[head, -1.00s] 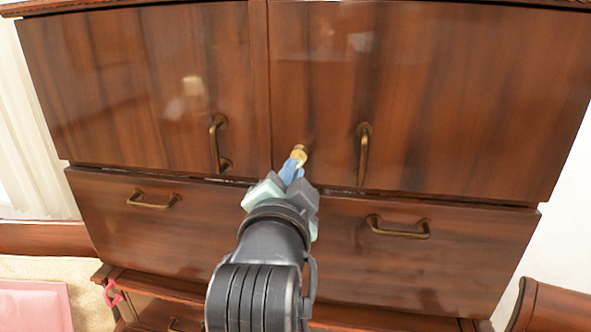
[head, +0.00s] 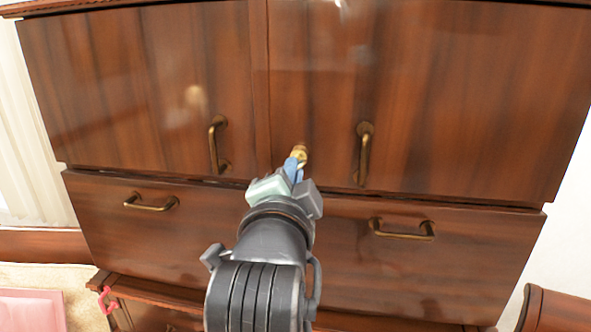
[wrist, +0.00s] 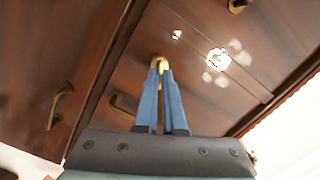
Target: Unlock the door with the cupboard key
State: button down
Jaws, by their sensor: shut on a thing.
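The cupboard has a right upper door (head: 430,80) and a left upper door (head: 140,80), both shut. A small brass key (head: 299,152) is at the lower left of the right door, beside the centre post. My gripper (head: 296,166) is shut on it with blue fingers. In the wrist view, the key's gold end (wrist: 158,62) shows between the fingertips (wrist: 159,75), against the dark wood. The key's tip and the keyhole are hidden, so I cannot tell how deep the key sits.
Brass handles stand out on the left door (head: 217,145) and right door (head: 364,153), either side of my gripper. Drawers with handles (head: 150,203) (head: 402,229) lie below. A pink thing (head: 106,299) hangs at the lower left.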

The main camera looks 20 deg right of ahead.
jog(key=shift+f+m+b, duration=0.1)
jog(key=shift+m+b, duration=0.9)
jog(key=shift+m, duration=0.1)
jog(key=shift+m+b, duration=0.65)
jog(key=shift+m, duration=0.15)
jog(key=shift+m+b, duration=0.45)
jog(key=shift+m, duration=0.05)
jog(key=shift+m+t+b, duration=0.3)
jog(key=shift+m, duration=0.1)
jog(key=c, duration=0.9)
grip_release()
jog(key=shift+c, duration=0.2)
